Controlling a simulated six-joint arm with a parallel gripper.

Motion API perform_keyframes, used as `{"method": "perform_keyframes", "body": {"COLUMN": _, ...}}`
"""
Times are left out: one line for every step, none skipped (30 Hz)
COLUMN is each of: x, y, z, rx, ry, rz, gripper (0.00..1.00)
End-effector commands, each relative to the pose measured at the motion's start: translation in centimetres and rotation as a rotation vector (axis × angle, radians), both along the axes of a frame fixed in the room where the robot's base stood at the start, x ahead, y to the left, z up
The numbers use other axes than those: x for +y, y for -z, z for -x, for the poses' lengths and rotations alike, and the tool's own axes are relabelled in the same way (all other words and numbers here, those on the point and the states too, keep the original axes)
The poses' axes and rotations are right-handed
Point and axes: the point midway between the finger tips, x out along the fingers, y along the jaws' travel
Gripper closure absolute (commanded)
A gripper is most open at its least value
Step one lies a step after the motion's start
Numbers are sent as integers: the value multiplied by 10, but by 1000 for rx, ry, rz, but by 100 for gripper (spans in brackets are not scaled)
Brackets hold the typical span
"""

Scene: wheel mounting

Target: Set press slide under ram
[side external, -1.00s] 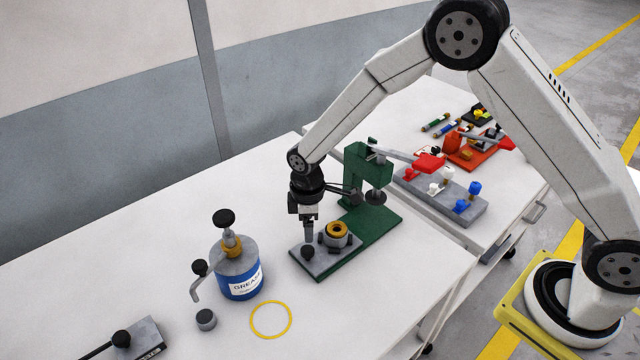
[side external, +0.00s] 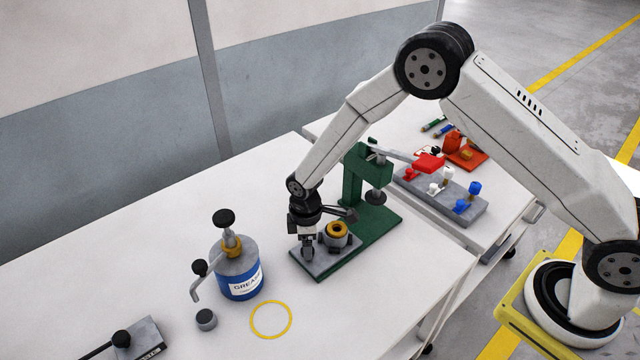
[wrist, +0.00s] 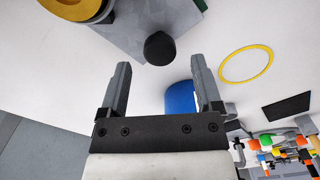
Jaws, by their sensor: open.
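The green press (side external: 354,180) stands on the bench, its dark round ram (side external: 376,197) above the green base. The grey press slide (side external: 322,267) lies at the base's near left end, left of the ram. It carries a grey hub with a brass ring (side external: 337,230), also partly in the wrist view (wrist: 75,6). The slide's black knob (wrist: 160,48) lies just beyond and between my fingertips in the wrist view. My gripper (side external: 307,252) is open and low over the slide's left end. In the side view its fingers largely hide the knob.
A blue grease pot (side external: 240,277) with a pump handle stands left of the press. A yellow ring (side external: 270,319) and small grey cap (side external: 206,319) lie in front. A grey fixture with coloured knobs (side external: 440,195) and a red lever (side external: 428,163) are to the right.

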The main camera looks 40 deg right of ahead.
Motion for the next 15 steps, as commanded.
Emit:
{"method": "perform_keyframes", "body": {"x": 0, "y": 6, "z": 0, "rx": 1, "ry": 0, "rz": 0, "gripper": 17}}
{"method": "perform_keyframes", "body": {"x": 0, "y": 8, "z": 0, "rx": 1, "ry": 0, "rz": 0, "gripper": 17}}
{"method": "perform_keyframes", "body": {"x": 0, "y": 12, "z": 0, "rx": 2, "ry": 0, "rz": 1, "gripper": 17}}
{"method": "perform_keyframes", "body": {"x": 0, "y": 14, "z": 0, "rx": 1, "ry": 0, "rz": 0, "gripper": 17}}
{"method": "perform_keyframes", "body": {"x": 0, "y": 15, "z": 0, "rx": 1, "ry": 0, "rz": 0, "gripper": 17}}
{"method": "perform_keyframes", "body": {"x": 0, "y": 17, "z": 0, "rx": 0, "ry": 0, "rz": 0, "gripper": 17}}
{"method": "perform_keyframes", "body": {"x": 0, "y": 19, "z": 0, "rx": 0, "ry": 0, "rz": 0, "gripper": 17}}
{"method": "perform_keyframes", "body": {"x": 0, "y": 20, "z": 0, "rx": 0, "ry": 0, "rz": 0, "gripper": 17}}
{"method": "perform_keyframes", "body": {"x": 0, "y": 21, "z": 0, "rx": 0, "ry": 0, "rz": 0, "gripper": 17}}
{"method": "perform_keyframes", "body": {"x": 0, "y": 22, "z": 0, "rx": 0, "ry": 0, "rz": 0, "gripper": 17}}
{"method": "perform_keyframes", "body": {"x": 0, "y": 22, "z": 0, "rx": 0, "ry": 0, "rz": 0, "gripper": 17}}
{"method": "perform_keyframes", "body": {"x": 0, "y": 23, "z": 0, "rx": 0, "ry": 0, "rz": 0, "gripper": 17}}
{"method": "perform_keyframes", "body": {"x": 0, "y": 23, "z": 0, "rx": -1, "ry": 0, "rz": -1, "gripper": 17}}
{"method": "perform_keyframes", "body": {"x": 0, "y": 23, "z": 0, "rx": -1, "ry": 0, "rz": 0, "gripper": 17}}
{"method": "perform_keyframes", "body": {"x": 0, "y": 23, "z": 0, "rx": -1, "ry": 0, "rz": 0, "gripper": 17}}
